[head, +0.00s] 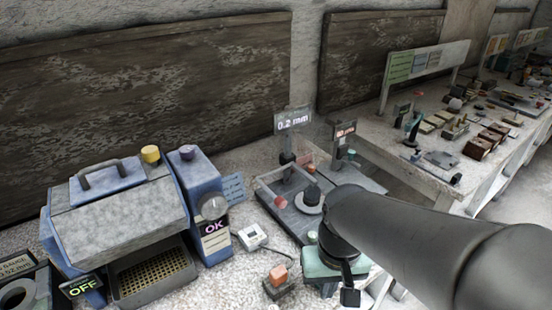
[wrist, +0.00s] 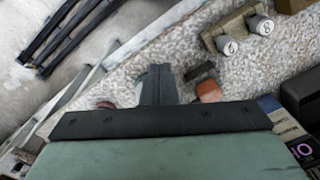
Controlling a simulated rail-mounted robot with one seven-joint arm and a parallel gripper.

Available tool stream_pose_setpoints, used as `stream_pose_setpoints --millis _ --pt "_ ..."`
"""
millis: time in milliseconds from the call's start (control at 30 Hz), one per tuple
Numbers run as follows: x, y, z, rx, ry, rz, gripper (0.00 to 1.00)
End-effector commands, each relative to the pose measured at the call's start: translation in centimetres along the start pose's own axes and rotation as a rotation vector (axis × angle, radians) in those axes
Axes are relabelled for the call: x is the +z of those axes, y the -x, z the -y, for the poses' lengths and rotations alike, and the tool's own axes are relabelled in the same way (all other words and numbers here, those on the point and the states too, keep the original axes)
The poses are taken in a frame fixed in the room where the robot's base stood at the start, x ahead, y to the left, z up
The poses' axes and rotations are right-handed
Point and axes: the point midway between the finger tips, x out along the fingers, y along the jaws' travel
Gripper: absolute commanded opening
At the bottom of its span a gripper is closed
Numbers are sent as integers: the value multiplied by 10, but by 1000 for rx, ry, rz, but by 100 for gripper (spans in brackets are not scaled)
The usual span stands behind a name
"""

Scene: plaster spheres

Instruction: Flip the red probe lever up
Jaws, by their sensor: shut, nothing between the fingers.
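My gripper (head: 350,296) is at the lower middle of the head view, a green body with dark fingers pointing down, shut and empty. In the wrist view its fingers (wrist: 157,84) show together beyond the dark bar. An orange-red block (head: 278,274) stands on a small dark base, left of my gripper and apart from it; a similar orange-red block (wrist: 208,91) shows right of the fingers in the wrist view. A red knob (head: 281,202) sits on the grey gauge plate behind. I cannot tell for sure which red part is the probe lever, nor its position.
A gauge display reading 0.2 mm (head: 293,120) stands behind the plate, with a smaller display (head: 345,131) to its right. A blue machine (head: 115,215) and an OK unit (head: 204,205) stand left. A small white box (head: 252,237) lies between. Labelled cylinders (wrist: 245,36) lie upper right in the wrist view.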

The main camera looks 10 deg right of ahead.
Motion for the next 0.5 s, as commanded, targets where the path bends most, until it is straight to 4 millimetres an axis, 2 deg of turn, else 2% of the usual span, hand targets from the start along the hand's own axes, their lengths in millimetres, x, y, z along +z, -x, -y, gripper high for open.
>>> stream_pose_setpoints --millis 167,233,500 --pt "-58 30 7 -66 -218 104 0" --pt "-87 41 9 -99 -324 159 0" --pt "-195 62 8 -222 -694 391 0"
